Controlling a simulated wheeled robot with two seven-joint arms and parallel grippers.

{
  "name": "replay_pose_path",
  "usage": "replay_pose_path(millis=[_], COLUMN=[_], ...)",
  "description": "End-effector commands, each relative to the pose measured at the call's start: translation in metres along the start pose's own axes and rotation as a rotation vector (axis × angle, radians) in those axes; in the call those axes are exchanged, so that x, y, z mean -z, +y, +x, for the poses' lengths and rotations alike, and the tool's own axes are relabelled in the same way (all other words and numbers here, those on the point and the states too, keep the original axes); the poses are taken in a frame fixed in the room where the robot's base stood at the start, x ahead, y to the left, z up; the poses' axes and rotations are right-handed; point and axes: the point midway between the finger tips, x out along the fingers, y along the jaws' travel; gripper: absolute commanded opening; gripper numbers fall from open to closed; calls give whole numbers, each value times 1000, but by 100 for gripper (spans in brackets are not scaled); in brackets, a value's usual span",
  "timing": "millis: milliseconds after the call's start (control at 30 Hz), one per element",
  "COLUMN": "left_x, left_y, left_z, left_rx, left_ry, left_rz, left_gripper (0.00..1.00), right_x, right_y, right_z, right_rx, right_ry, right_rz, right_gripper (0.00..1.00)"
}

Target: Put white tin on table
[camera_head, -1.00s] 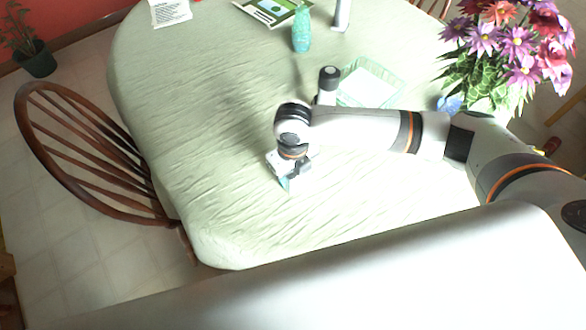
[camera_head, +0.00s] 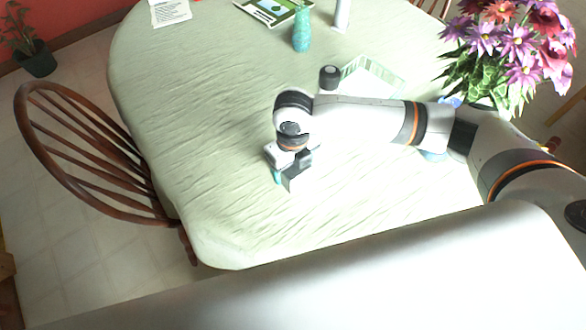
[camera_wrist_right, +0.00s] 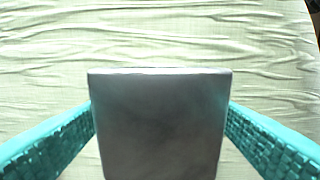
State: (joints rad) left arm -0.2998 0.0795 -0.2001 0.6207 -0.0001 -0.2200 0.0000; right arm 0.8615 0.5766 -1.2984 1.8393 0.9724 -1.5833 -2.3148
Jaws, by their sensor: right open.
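The tin (camera_head: 293,181) shows in the head view as a small box with a dark grey face, under my right gripper and close to the cloth-covered table (camera_head: 215,110). Its upper part is partly hidden by the gripper. In the right wrist view the tin (camera_wrist_right: 160,125) is a smooth grey block in the middle. The teal fingers of my right gripper (camera_wrist_right: 160,128) stand open on either side of it, close to its edges. I cannot tell whether they touch it. In the head view a teal fingertip of the right gripper (camera_head: 285,176) shows left of the tin. My left gripper is not seen.
A shallow tray (camera_head: 385,70) is behind my arm. Flowers (camera_head: 510,50) stand at right. A wooden chair (camera_head: 85,150) is left. The table's left half is clear.

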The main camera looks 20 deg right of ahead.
Motion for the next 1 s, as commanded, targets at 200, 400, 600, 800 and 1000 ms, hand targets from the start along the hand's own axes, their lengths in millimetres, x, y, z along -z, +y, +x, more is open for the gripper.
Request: replay_pose_path(millis=[200,400,600,800,1000], left_x=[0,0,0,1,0], left_y=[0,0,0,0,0], left_z=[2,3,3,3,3], left_rx=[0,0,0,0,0], left_ry=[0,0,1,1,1], left_rz=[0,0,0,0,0], left_gripper=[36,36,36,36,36], right_x=[1,1,0,0,-1], right_y=[0,0,0,0,-10], right_z=[-50,-81,-93,-93,-87], right_rx=[0,0,0,1,27], right_ry=[5,3,0,0,12], right_rz=[-1,0,0,1,52], right_gripper=[76,76,76,76,76])
